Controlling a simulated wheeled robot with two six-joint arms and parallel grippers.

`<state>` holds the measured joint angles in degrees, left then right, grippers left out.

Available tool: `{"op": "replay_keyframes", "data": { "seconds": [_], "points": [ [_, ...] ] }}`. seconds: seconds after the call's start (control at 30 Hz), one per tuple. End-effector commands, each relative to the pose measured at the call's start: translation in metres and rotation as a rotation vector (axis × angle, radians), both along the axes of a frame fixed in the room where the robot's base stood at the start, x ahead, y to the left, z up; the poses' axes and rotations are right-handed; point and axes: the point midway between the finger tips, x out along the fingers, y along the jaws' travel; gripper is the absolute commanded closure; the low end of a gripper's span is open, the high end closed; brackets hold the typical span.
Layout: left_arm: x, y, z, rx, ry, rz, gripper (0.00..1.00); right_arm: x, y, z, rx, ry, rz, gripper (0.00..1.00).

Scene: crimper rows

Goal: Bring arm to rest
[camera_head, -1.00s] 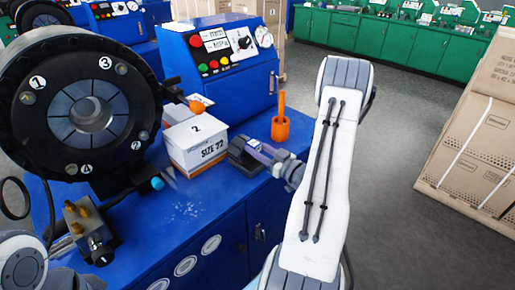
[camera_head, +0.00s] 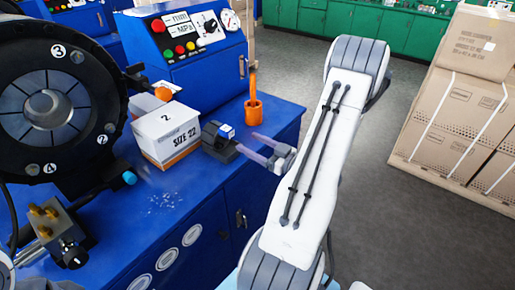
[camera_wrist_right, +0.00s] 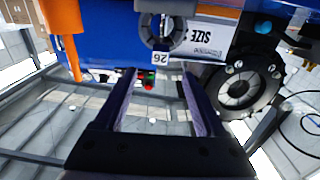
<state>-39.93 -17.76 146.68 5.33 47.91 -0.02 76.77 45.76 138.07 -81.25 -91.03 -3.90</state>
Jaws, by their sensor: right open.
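My right arm (camera_head: 315,160) reaches over the right end of the blue bench. Its gripper (camera_head: 249,145) is open, with two purplish fingers pointing left. It is just right of a small black ring-shaped piece (camera_head: 211,133) on a dark base on the bench top. In the right wrist view the fingers (camera_wrist_right: 158,90) are spread with nothing held between them. The black ring (camera_wrist_right: 163,32) with a tag reading 26 is beyond the fingertips there. My left gripper is not in view.
The crimping machine (camera_head: 50,105) stands left. A white box (camera_head: 168,128) marked SIZE 22 and an orange cup (camera_head: 253,111) are near the ring. The control box (camera_head: 200,60) is behind. Cartons (camera_head: 455,125) stand right, past open grey floor (camera_head: 390,235).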

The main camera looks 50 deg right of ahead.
Motion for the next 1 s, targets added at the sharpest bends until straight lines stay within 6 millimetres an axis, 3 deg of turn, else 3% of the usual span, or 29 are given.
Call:
{"op": "replay_keyframes", "data": {
  "seconds": [0.23,1.0],
  "points": [
    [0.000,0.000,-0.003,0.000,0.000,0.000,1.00,-0.019,-0.002,0.000,0.000,-0.001,0.000,0.28],
    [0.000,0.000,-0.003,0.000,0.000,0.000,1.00,-0.016,0.001,0.001,-0.001,-0.001,0.006,0.28]
  ]
}}
